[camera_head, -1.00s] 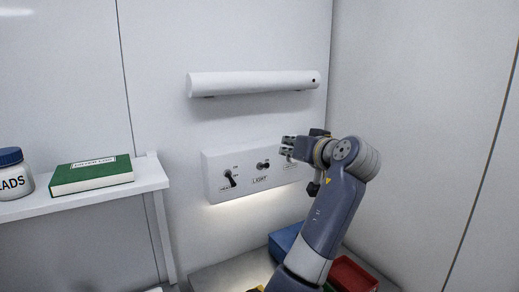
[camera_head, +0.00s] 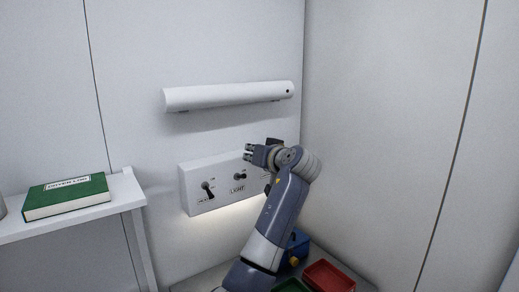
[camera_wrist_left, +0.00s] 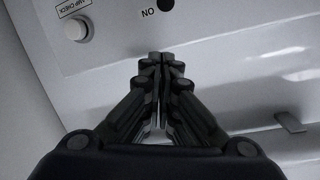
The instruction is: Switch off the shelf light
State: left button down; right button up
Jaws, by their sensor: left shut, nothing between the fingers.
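The white switch panel (camera_head: 222,203) is on the back wall, with a dark toggle lever (camera_head: 207,189) at its left. A second small dark switch (camera_head: 239,177), above the word LIGHT, is at its middle. My left gripper (camera_head: 249,152) is shut and empty, with its fingertips just above and right of the LIGHT switch in the head view. In the left wrist view, its closed fingertips (camera_wrist_left: 160,58) are below a dark round part (camera_wrist_left: 165,4) beside the word ON. A white lamp check button (camera_wrist_left: 76,30) is at upper left. My right gripper is out of view.
A white bar (camera_head: 228,96) is on the wall above the panel. A glow lights the wall below the panel. A green book (camera_head: 68,197) lies on the left shelf (camera_head: 124,193).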

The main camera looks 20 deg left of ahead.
aim_at(241, 177)
pick_arm(q)
jog(key=f, duration=0.1)
jog(key=f+p, duration=0.1)
jog(key=s+f+p, duration=0.1)
jog(key=shift+a, duration=0.3)
jog(key=shift+s+f, duration=0.1)
jog(key=shift+f, duration=0.2)
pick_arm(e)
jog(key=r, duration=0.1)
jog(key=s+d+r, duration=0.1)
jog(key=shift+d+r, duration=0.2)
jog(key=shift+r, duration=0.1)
